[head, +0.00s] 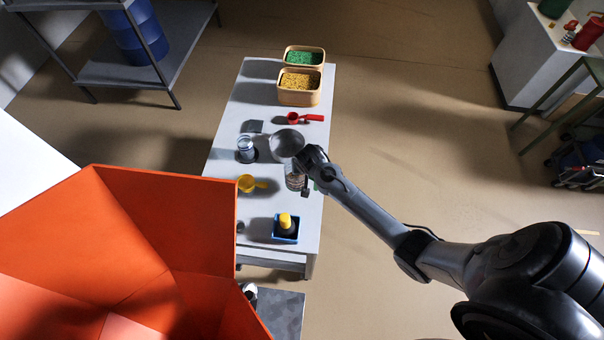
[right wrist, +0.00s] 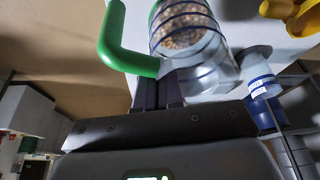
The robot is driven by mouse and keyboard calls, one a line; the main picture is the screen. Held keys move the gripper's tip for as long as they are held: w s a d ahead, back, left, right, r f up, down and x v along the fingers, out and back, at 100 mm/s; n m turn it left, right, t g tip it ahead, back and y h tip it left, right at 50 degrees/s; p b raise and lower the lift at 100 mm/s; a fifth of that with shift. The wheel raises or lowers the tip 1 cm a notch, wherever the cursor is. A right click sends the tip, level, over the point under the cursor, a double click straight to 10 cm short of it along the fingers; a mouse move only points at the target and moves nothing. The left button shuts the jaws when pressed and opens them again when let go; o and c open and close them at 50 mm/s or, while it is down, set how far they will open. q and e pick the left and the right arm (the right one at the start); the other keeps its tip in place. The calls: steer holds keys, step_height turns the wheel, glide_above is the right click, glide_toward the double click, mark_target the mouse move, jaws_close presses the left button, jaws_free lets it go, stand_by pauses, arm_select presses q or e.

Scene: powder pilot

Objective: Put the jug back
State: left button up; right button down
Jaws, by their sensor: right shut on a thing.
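The jug (right wrist: 190,40) is clear with dark blue bands, and holds tan grains. Its green handle (right wrist: 118,40) shows in the right wrist view. In the head view the jug (head: 294,180) is at the right side of the narrow table, beside my right gripper, partly hidden by it. My right gripper (head: 307,168) is shut on the jug, close to the lower end of the handle; the exact grip is hard to see. I cannot tell whether the jug touches the tabletop. My left gripper is not in view.
On the table (head: 228,150) stand a round grey bowl (head: 287,143), a metal canister (head: 246,149), a yellow scoop (head: 248,184), a red scoop (head: 295,118), a blue tray (head: 285,238) and a bin of yellow grains (head: 299,97). A large orange hopper (head: 160,215) rises at lower left.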

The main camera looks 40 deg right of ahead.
steer(key=shift+w+a+f, duration=0.2)
steer(key=shift+w+f, duration=0.3)
steer(key=shift+w, duration=0.15)
steer(key=shift+f, duration=1.9)
steer(key=shift+f, duration=0.1)
steer(key=c, duration=1.3)
jaws_free()
